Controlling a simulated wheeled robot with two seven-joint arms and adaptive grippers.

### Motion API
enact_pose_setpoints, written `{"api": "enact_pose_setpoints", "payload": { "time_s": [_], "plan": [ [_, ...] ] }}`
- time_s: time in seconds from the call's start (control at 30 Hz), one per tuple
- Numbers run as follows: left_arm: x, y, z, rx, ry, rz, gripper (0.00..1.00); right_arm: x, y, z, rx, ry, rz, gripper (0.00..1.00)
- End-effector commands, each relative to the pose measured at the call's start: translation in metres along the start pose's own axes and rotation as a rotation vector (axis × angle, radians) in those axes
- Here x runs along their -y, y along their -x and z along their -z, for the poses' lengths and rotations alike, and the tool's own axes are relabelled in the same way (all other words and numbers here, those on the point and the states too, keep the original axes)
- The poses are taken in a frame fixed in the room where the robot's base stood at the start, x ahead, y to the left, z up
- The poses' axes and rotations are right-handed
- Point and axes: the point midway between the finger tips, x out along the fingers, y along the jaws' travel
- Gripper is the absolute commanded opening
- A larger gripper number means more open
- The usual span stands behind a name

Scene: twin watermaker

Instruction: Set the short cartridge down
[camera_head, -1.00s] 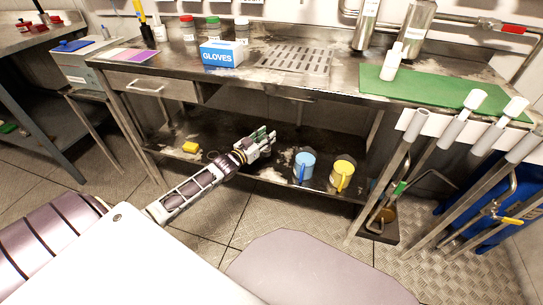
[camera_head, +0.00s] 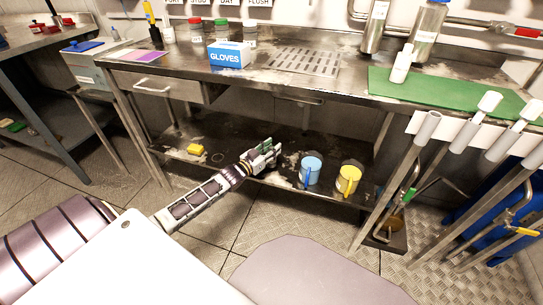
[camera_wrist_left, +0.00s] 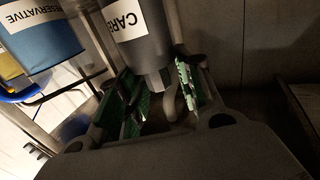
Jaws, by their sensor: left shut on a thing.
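My left gripper (camera_head: 266,153) reaches in from the left to the front of the bench's lower shelf, left of the blue container. In the left wrist view, its green-padded fingers (camera_wrist_left: 157,78) are on either side of the lower, narrower end of a dark grey cartridge (camera_wrist_left: 148,48). The cartridge's white label shows "CAR", with the rest cut off. It is hard to make out in the head view, and its far end runs out of the wrist view. Contact with the shelf cannot be told. My right gripper is not in view.
A blue cylinder (camera_wrist_left: 45,38) labelled "RESERVATIVE" shows in the wrist view. Above are a glove box (camera_head: 229,56) and a green mat (camera_head: 450,95).

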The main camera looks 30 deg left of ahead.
Motion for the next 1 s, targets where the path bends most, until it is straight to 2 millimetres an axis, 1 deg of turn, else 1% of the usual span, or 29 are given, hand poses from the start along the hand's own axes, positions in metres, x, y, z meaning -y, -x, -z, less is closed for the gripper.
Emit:
{"api": "enact_pose_setpoints", "payload": {
  "time_s": [0.03,0.1,0.3,0.83,0.87,1.0],
  "plan": [
    [0.0,0.0,-0.008,-0.001,0.001,0.0,0.0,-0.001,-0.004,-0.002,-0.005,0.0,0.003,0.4],
    [-0.001,0.0,-0.015,-0.001,0.001,-0.001,0.0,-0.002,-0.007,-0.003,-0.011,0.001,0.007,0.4],
    [0.0,0.0,-0.03,-0.001,0.0,-0.001,0.0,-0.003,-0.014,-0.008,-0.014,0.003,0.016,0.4],
    [0.0,0.0,-0.033,-0.002,0.0,-0.001,0.0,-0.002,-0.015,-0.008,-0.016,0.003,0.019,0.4],
    [0.0,0.0,-0.034,-0.001,0.0,-0.001,0.36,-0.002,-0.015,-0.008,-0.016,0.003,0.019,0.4],
    [0.0,0.0,-0.034,-0.001,0.0,-0.001,0.54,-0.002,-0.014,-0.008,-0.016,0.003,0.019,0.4]
  ]
}}
